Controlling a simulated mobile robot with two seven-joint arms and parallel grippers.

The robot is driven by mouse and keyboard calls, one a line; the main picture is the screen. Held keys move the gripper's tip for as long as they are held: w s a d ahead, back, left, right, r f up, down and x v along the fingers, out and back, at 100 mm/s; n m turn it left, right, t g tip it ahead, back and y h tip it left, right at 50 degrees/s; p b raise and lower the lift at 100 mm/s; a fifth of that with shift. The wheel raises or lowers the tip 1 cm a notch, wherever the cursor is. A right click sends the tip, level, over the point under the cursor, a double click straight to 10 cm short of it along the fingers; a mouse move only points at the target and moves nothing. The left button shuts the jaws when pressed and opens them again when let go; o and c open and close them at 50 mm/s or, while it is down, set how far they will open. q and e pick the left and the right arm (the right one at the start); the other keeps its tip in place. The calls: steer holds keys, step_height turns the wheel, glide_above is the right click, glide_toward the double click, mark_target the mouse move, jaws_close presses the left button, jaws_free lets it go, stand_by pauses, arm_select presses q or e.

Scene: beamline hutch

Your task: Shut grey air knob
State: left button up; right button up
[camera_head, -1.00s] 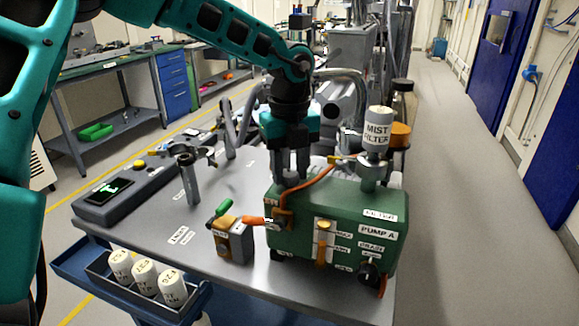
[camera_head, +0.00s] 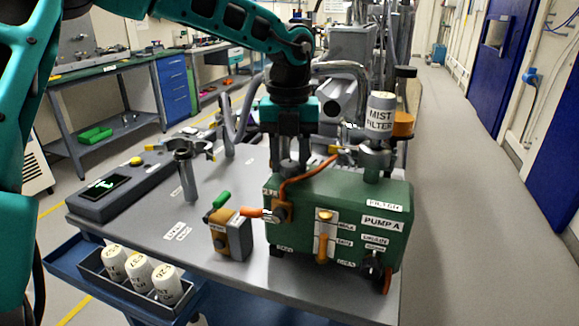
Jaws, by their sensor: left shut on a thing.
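The green pump (camera_head: 340,197), labelled PUMP A, stands on the grey cart top. My left gripper (camera_head: 291,160) comes down from above over the left end of the pump's top. Its fingers point down and are shut on a small grey part there, which I take to be the grey air knob (camera_head: 290,169). The fingers hide most of the knob, so its turn position cannot be read. My right gripper is not in view.
The mist filter (camera_head: 380,112) rises from the pump's right end. An orange hose (camera_head: 308,176) runs close by the left fingers. A small green-handled block (camera_head: 233,235) stands left of the pump. White bottles (camera_head: 139,272) sit in a tray at front left.

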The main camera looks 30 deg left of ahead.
mark_target(289, 163)
arm_select(q)
steer(key=m+b, duration=0.1)
steer(key=m, duration=0.3)
steer(key=shift+m, duration=0.3)
steer(key=m+b, duration=0.1)
steer(key=m, duration=1.3)
steer(key=shift+m, duration=0.4)
steer(key=o, duration=1)
steer(key=shift+o, duration=0.2)
step_height(289, 163, up, 13)
steer(key=p, duration=0.2)
steer(key=shift+f, duration=0.1)
